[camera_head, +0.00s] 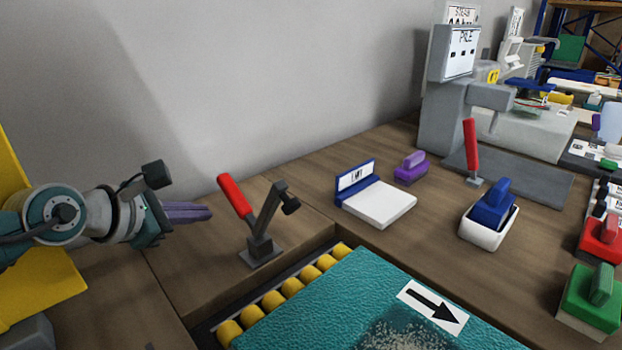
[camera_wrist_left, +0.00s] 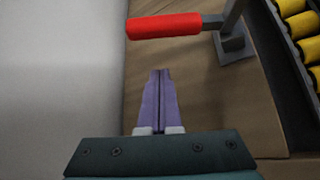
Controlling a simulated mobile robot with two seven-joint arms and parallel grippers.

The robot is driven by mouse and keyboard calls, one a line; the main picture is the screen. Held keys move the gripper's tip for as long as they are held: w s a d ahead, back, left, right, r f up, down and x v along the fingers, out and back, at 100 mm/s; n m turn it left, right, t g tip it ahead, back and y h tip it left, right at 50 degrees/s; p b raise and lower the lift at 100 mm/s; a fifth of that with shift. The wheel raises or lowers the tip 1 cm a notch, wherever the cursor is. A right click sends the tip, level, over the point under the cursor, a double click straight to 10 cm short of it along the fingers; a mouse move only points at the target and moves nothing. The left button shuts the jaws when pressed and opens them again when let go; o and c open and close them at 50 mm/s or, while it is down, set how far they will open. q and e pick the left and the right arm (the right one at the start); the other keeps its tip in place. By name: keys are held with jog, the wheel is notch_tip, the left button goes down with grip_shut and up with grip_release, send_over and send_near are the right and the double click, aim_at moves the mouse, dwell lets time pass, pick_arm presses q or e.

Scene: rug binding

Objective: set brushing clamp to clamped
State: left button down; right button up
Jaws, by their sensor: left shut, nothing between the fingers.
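The brushing clamp (camera_head: 262,228) stands on the wooden bench beside the roller bed. It has a grey base, a dark arm with a black tip, and a red handle (camera_head: 235,195) tilted up to the left. My left gripper (camera_head: 210,212) is shut and empty, its purple fingers pointing right, a little left of the red handle and apart from it. In the left wrist view the shut fingers (camera_wrist_left: 160,75) point toward the red handle (camera_wrist_left: 164,26), which lies across just beyond the tips; the grey base (camera_wrist_left: 232,45) is to its right. My right gripper is not in view.
A teal rug (camera_head: 350,290) with an arrow label lies on yellow rollers (camera_head: 272,300) in front of the clamp. A white pad (camera_head: 378,202), a purple brush (camera_head: 410,168), a second red-handled lever (camera_head: 471,150) and a blue brush (camera_head: 492,205) stand to the right. A grey wall (camera_head: 250,80) is behind.

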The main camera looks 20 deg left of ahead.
pick_arm(q)
jog(key=b+x, duration=0.2)
jog(key=x, duration=0.2)
jog(key=shift+s+f, duration=0.1)
jog(key=shift+f, duration=0.15)
jog(key=r+p, duration=0.1)
jog(key=d+r+p, duration=0.1)
jog(key=r+p, duration=0.1)
jog(key=shift+d+r, duration=0.1)
jog(key=shift+d, duration=0.1)
jog(key=shift+s+d+r+p, duration=0.1)
jog(key=shift+d+r+p, duration=0.1)
jog(key=shift+r+p, duration=0.15)
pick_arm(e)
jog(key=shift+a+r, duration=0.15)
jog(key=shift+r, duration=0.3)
pick_arm(q)
jog(key=shift+f, duration=0.1)
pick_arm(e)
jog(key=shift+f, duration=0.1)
